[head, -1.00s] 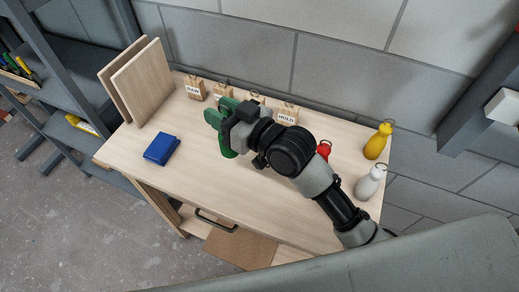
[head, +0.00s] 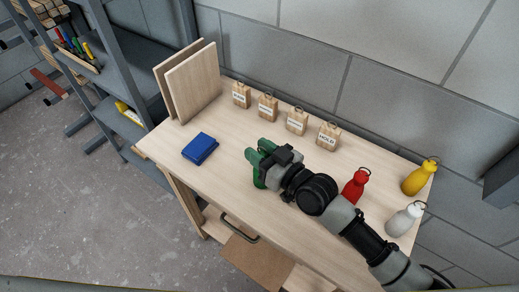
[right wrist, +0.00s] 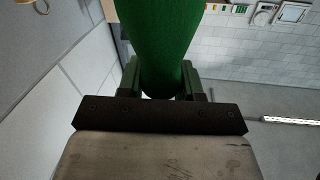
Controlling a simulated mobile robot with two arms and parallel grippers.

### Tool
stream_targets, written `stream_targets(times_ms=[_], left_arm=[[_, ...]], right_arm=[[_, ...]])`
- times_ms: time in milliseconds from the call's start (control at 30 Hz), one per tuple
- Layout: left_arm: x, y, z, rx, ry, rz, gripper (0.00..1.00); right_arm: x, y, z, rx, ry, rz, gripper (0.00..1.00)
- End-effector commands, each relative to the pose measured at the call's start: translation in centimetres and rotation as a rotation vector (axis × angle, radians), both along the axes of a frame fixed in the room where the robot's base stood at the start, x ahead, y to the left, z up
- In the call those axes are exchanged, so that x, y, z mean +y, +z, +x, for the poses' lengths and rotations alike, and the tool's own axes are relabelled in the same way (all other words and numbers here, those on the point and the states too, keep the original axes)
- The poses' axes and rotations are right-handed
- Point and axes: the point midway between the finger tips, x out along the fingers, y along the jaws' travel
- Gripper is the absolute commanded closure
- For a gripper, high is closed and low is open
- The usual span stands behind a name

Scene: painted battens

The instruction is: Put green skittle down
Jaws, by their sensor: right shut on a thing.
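My right gripper (head: 256,160) is over the middle of the table, left of the red skittle. It is shut on the green skittle (right wrist: 160,40), whose smooth body fills the top middle of the right wrist view between the two fingers. In the head view the green skittle is hard to tell from the green fingers, and I cannot tell whether it touches the table (head: 215,185). My left gripper is not in view.
Wooden blocks with labels stand along the back, one reading HOLD (head: 328,137). A blue item (head: 200,148) and upright boards (head: 193,85) are left.

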Motion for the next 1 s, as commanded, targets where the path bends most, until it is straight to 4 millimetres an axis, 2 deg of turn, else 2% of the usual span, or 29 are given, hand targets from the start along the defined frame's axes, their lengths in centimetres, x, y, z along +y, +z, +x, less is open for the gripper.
stream_targets(times_ms=[267, 300, 433, 800, 1000], left_arm=[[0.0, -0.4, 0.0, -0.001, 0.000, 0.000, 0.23], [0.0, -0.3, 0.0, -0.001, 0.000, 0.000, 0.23], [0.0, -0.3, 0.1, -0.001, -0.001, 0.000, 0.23], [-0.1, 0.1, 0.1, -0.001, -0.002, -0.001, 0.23], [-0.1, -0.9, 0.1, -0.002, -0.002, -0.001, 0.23]], right_arm=[[0.0, -0.4, 0.0, -0.001, 0.000, 0.000, 0.90], [0.0, -0.3, 0.0, -0.001, 0.000, 0.001, 0.59], [0.0, -0.3, 0.0, -0.001, 0.000, 0.001, 0.39], [-0.1, 0.2, -0.1, 0.000, 0.000, 0.000, 0.39], [-2.9, -0.2, -2.6, 0.000, -0.001, -0.003, 0.39]])
